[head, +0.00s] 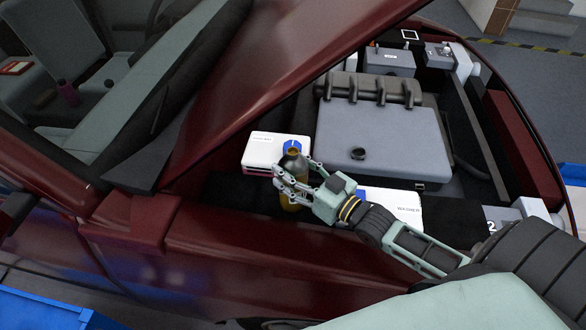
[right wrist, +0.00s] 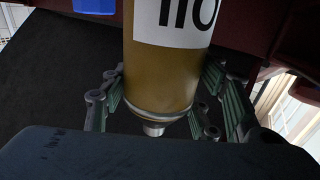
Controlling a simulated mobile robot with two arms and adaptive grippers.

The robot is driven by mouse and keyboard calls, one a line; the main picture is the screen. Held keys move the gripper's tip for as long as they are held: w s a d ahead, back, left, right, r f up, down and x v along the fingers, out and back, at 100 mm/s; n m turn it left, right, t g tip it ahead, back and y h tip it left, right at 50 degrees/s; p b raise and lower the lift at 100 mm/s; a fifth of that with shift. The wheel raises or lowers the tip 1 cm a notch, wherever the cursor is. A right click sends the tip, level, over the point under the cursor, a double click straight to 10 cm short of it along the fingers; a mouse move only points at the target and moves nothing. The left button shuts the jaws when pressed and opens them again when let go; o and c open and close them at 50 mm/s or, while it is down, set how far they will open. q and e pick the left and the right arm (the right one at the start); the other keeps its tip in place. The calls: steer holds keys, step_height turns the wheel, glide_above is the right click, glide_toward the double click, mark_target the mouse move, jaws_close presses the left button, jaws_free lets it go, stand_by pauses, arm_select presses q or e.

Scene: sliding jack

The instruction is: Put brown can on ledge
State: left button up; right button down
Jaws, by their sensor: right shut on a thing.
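The brown can (head: 291,203) stands about upright at the near side of the open engine bay, with a dark top in the head view. My right gripper (head: 290,186) is shut around it from the right. In the right wrist view the brown can (right wrist: 160,88) sits between the fingers, with a white label and black characters and a narrow metallic tip. A black ledge (head: 232,196) lies beside and under the can in the head view. I cannot tell whether the can touches it. My left gripper is not in view.
A white reservoir (head: 264,151) with a blue cap (head: 292,147) is just behind the can. Another white reservoir (head: 407,204) is to the right. The grey engine cover (head: 345,135) fills the bay's middle. The dark red car body (head: 230,248) borders the near side.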

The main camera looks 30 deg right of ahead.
steer(key=c, duration=1.1)
jaws_free()
steer(key=shift+w+d+f, duration=0.1)
steer(key=shift+w+f, duration=0.05)
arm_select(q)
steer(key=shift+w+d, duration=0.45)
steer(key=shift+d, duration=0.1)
arm_select(e)
steer(key=o, duration=0.4)
steer(key=shift+w+d, duration=0.15)
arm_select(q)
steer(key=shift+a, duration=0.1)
arm_select(e)
steer(key=shift+o, duration=0.2)
